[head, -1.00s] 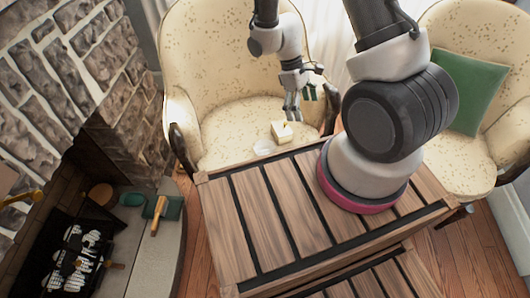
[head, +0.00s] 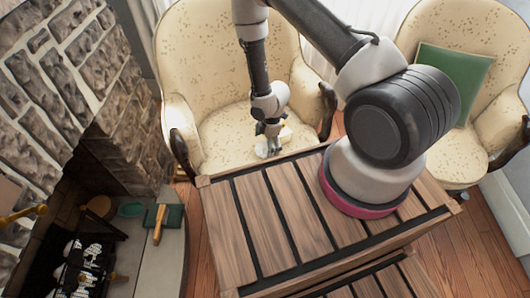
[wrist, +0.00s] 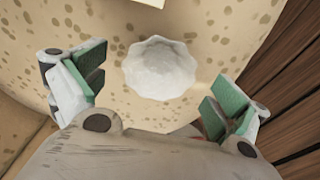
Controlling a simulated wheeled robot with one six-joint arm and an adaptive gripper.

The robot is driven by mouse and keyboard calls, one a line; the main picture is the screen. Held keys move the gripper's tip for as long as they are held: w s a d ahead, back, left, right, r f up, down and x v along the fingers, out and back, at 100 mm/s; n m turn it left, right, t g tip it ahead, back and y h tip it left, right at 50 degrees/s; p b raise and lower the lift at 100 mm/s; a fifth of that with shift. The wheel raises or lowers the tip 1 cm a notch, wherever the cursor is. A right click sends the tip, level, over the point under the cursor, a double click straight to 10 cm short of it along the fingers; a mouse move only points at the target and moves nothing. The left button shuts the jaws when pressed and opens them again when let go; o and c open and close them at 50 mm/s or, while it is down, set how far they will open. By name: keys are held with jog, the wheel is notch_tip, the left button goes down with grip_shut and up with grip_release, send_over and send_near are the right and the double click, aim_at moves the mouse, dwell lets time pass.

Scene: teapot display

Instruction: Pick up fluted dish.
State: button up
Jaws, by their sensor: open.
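The fluted dish (wrist: 160,68) is a small white round dish with a scalloped rim. In the wrist view it lies on the speckled cream seat of an armchair, ahead of and between my two green-padded fingers. My gripper (wrist: 152,90) is open and empty, with nothing between the pads touching the dish. In the head view my gripper (head: 270,150) points down over the front of the left armchair's seat.
The left armchair (head: 215,50) has wooden arms beside the seat. A pale yellow object (head: 286,133) is on the seat behind my gripper; its edge shows at the top of the wrist view. A slatted wooden platform (head: 230,225) stands in front. A second armchair with a green cushion (head: 450,80) is at right.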

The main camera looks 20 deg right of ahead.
aim_at(264, 154)
jog(key=f, duration=0.4)
jog(key=shift+a, duration=0.4)
jog(key=c, duration=1.2)
jog(key=shift+o, duration=0.2)
jog(key=shift+r, duration=0.1)
